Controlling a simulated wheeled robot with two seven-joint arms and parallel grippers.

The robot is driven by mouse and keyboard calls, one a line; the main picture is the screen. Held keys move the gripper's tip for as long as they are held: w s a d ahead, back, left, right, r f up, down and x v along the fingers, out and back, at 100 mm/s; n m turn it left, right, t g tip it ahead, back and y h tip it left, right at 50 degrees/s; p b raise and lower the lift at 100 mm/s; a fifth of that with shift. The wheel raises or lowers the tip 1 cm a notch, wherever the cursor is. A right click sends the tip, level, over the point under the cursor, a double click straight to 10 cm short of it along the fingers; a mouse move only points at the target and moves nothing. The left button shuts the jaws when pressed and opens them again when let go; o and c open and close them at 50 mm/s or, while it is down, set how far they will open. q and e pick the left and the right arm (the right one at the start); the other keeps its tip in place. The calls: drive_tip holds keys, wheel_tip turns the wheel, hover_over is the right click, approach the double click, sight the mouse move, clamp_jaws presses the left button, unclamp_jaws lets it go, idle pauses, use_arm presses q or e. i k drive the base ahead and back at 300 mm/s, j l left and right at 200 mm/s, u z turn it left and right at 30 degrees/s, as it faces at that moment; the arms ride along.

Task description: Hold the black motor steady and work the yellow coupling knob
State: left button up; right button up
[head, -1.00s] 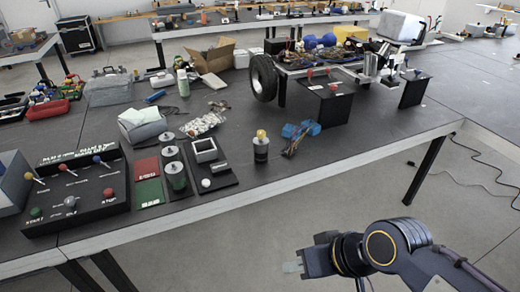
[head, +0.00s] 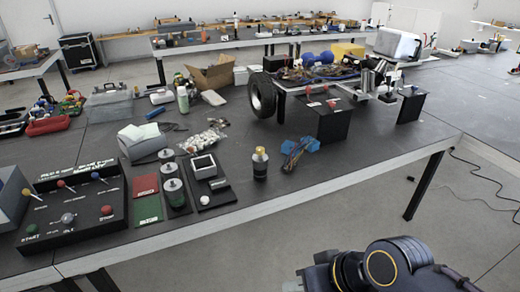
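The black motor (head: 260,169) stands upright near the front edge of the dark table, in the middle of the head view. Its yellow coupling knob (head: 260,151) sits on top. Nothing touches the motor or the knob. My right gripper (head: 296,280) is at the bottom of the view, in front of the table and apart from the motor. Its fingers are mostly cut off by the lower picture edge, so its opening does not show. My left gripper is not in view.
Left of the motor are a black plate with a white-framed square (head: 203,167), capped cylinders (head: 173,183) and a lever panel (head: 74,206). Right of it lie a blue piece with brown strands (head: 298,147) and a black box stand (head: 335,121). The table front edge runs below the motor.

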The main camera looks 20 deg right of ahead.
sight(260, 151)
drive_tip(key=i+l+u, duration=0.1)
drive_tip(key=l+u, duration=0.5)
drive_tip(key=u, duration=0.2)
drive_tip(key=l+u, duration=0.15)
drive_tip(key=l, duration=0.9)
drive_tip(key=l+u, duration=0.1)
drive_tip(key=l, duration=0.95)
drive_tip(key=k+l+u, duration=0.15)
drive_tip(key=l, duration=0.95)
drive_tip(key=i, duration=0.05)
